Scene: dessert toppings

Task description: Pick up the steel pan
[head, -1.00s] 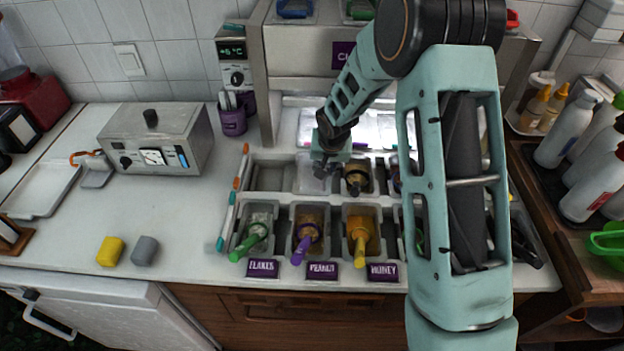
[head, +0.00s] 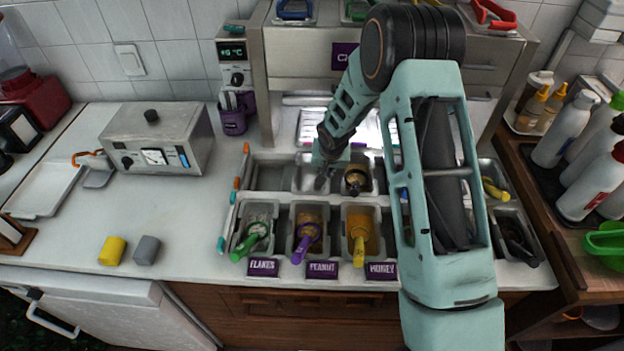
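A small empty steel pan (head: 303,182) sits in the back row of the topping rail, just left of a pan with brown contents (head: 357,179). My gripper (head: 321,184) points down at this empty pan, over its right part. The fingers are dark and small in the head view, so I cannot tell how far apart they are or whether they touch the pan. My arm hides part of the rail to the right.
The front row holds pans of flakes (head: 257,222), peanut (head: 309,223) and honey (head: 362,222), with coloured handles sticking out. A steel dispenser housing (head: 300,60) stands behind the rail. Bottles (head: 564,135) stand at the right.

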